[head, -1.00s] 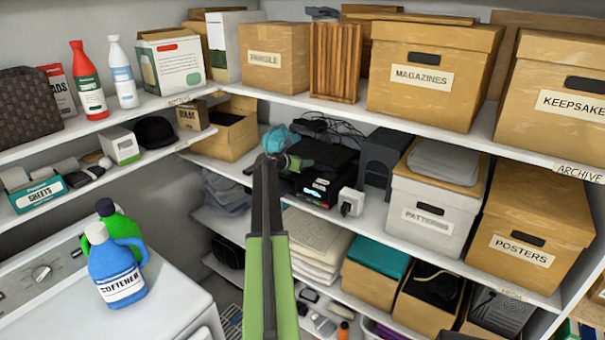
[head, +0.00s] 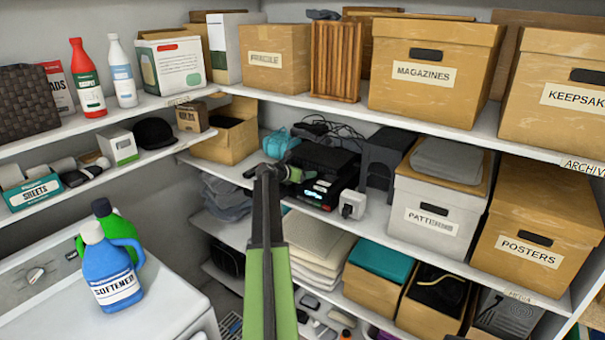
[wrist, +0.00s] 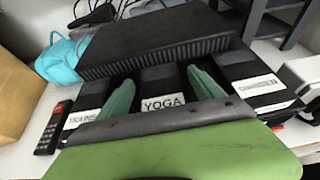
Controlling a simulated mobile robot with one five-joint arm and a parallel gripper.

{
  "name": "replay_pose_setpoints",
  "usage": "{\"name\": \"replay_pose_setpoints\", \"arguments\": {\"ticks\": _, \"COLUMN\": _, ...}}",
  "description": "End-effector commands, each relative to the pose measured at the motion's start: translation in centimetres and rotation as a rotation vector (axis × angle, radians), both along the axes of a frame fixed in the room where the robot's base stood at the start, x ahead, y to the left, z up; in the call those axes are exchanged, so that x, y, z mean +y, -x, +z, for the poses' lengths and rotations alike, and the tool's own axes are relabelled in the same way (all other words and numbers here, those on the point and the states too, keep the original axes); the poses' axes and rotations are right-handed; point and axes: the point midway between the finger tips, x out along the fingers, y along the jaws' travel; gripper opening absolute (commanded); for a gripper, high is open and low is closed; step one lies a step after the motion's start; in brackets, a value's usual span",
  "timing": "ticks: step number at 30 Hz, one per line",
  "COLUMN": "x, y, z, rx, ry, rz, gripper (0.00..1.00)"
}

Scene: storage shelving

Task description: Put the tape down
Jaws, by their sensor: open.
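A black tape labelled YOGA (wrist: 163,100) lies between my gripper's two green fingers in the wrist view. My gripper (wrist: 162,92) is open, with one finger on each side of this tape. Whether the fingers touch it I cannot tell. A black tape labelled TRAINS (wrist: 86,112) lies to the left, and another labelled tape (wrist: 258,84) to the right. A black vented box (wrist: 160,38) stands right behind the tapes. In the head view my gripper (head: 284,174) is at the middle shelf, in front of the black devices (head: 322,165); the tapes are hard to make out there.
A black remote (wrist: 53,128) and a teal object (wrist: 60,60) lie to the left in the wrist view. A white plug-like box (head: 352,204) stands right of the devices. The upper shelf (head: 290,92) runs above. Cartons labelled PATTERNS (head: 430,205) and POSTERS (head: 535,225) stand further right.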

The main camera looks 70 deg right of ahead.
Motion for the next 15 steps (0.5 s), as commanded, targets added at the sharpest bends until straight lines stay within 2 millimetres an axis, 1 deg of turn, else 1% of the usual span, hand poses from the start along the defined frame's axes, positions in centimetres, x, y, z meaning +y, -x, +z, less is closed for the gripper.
{"name": "replay_pose_setpoints", "arguments": {"ticks": 2, "x": 0.0, "y": 0.0, "z": 0.1, "rx": 0.0, "ry": 0.0, "rz": 0.0, "gripper": 0.76}}
{"name": "replay_pose_setpoints", "arguments": {"ticks": 4, "x": 0.0, "y": 0.0, "z": 0.6, "rx": 0.0, "ry": 0.0, "rz": 0.0, "gripper": 0.76}}
{"name": "replay_pose_setpoints", "arguments": {"ticks": 5, "x": 0.4, "y": 0.0, "z": 0.7, "rx": 0.0, "ry": 0.0, "rz": 0.0, "gripper": 0.76}}
{"name": "replay_pose_setpoints", "arguments": {"ticks": 8, "x": 2.3, "y": -0.5, "z": 1.6, "rx": -0.001, "ry": -0.001, "rz": 0.001, "gripper": 0.76}}
{"name": "replay_pose_setpoints", "arguments": {"ticks": 12, "x": 5.6, "y": -1.2, "z": 3.1, "rx": 0.0, "ry": 0.0, "rz": 0.002, "gripper": 0.76}}
{"name": "replay_pose_setpoints", "arguments": {"ticks": 15, "x": 7.7, "y": -1.7, "z": 4.0, "rx": 0.001, "ry": 0.0, "rz": 0.001, "gripper": 0.76}}
